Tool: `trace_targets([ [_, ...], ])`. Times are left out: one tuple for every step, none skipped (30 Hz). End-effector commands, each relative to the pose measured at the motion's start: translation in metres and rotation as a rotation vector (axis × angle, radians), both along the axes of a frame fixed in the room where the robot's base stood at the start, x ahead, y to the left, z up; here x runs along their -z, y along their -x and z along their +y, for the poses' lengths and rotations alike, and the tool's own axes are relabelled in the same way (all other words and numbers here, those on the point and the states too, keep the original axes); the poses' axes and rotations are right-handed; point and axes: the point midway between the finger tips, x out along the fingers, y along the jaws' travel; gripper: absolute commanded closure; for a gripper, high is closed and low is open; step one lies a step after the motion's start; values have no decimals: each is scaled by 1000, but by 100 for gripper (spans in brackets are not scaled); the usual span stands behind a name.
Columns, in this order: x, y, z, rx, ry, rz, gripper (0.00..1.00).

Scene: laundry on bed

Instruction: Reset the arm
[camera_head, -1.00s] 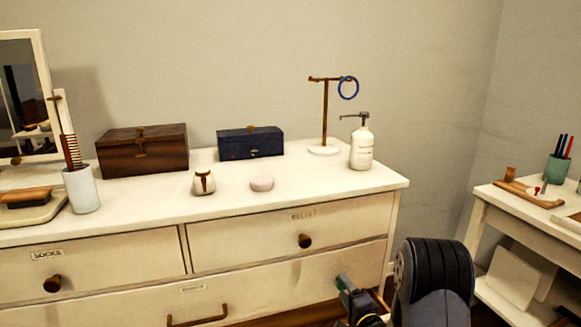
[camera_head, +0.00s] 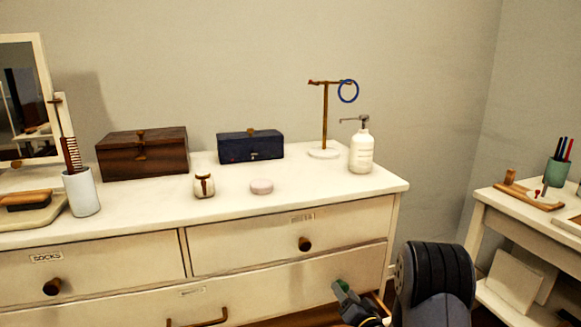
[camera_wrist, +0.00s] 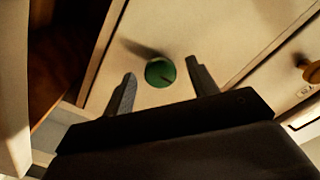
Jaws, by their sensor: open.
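My gripper (camera_head: 343,290) is low at the front right of the white dresser (camera_head: 120,218), before the lower drawer (camera_head: 280,285). In the wrist view its two fingers (camera_wrist: 160,68) are apart, so it is open. A round green thing (camera_wrist: 160,72) shows between the fingertips against the pale drawer front. I cannot tell whether it touches the fingers or is fixed to the drawer. My black and grey arm fills the lower right of the head view.
The dresser top holds a brown box (camera_head: 142,153), a dark blue box (camera_head: 250,145), a small jar (camera_head: 204,186), a pink disc (camera_head: 262,186), a pump bottle (camera_head: 361,152) and a stand with a blue ring (camera_head: 325,115). A side table (camera_head: 520,218) stands at right.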

Motion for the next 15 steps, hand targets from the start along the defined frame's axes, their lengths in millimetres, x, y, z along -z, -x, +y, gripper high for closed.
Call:
trace_targets([
  [-1,0,0,0,33,-11,44],
  [-1,0,0,0,56,-18,44],
  [-1,0,0,0,86,-28,44],
  [-1,0,0,0,108,-35,44],
  [-1,0,0,0,129,-42,44],
  [-1,0,0,0,160,-52,44],
  [-1,0,-1,1,182,-58,44],
  [-1,0,-1,1,205,-66,44],
  [-1,0,-1,1,234,-75,44],
  [-1,0,-1,1,256,-83,44],
  [-1,0,-1,0,278,-89,44],
  [-1,0,-1,0,308,-99,44],
  [-1,0,-1,0,329,-105,44],
  [-1,0,-1,0,351,-113,44],
  [-1,0,-1,1,381,-123,44],
])
